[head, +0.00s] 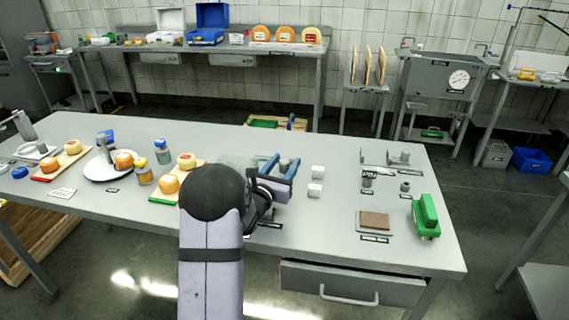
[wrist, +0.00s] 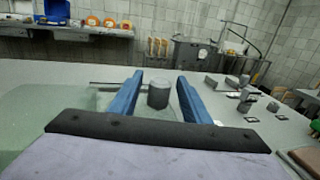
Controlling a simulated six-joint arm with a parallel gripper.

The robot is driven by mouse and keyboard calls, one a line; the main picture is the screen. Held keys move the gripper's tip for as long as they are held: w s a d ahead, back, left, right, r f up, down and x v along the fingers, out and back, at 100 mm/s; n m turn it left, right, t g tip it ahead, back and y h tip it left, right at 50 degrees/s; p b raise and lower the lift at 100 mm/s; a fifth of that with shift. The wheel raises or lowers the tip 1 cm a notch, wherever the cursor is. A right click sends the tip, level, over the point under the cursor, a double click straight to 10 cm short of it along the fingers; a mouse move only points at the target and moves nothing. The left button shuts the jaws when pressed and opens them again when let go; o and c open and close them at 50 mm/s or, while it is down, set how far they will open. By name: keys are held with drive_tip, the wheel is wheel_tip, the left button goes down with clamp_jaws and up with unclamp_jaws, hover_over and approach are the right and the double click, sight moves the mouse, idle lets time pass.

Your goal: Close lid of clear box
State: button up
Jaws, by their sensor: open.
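My gripper (head: 282,164) is open, its two blue fingers pointing toward the back of the table. It also shows in the wrist view (wrist: 160,78), with a small grey cylinder (wrist: 158,96) visible in the gap between the fingers; I cannot tell how far beyond them it stands. The clear box (head: 236,160) shows only as a faint see-through shape left of the fingers, mostly hidden by my arm. In the wrist view a greenish see-through panel (wrist: 45,115) of it spreads left of and below the fingers. I cannot tell the lid from the body or its angle.
Two white blocks (head: 317,172) stand right of my gripper. Farther right are a brown slab on a tray (head: 361,226) and a green object (head: 426,216). Cheeses on a board (head: 176,180) and a jar (head: 162,152) stand to the left. The table between blocks and slab is clear.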

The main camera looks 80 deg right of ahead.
sight(258, 160)
clamp_jaws()
drive_tip(key=w+b, duration=0.2)
drive_tip(key=w, duration=0.6)
drive_tip(key=shift+w+b, duration=0.15)
drive_tip(key=shift+b, duration=0.25)
unclamp_jaws()
drive_tip(key=shift+w+a+b, duration=0.2)
drive_tip(key=shift+a+b, duration=0.05)
drive_tip(key=shift+a, duration=0.95)
drive_tip(key=shift+w+a+b, duration=0.2)
drive_tip(key=shift+w+a, duration=0.05)
drive_tip(key=shift+a, duration=0.95)
drive_tip(key=shift+w+a+b, duration=0.2)
drive_tip(key=shift+a+b, duration=0.05)
drive_tip(key=shift+a, duration=0.95)
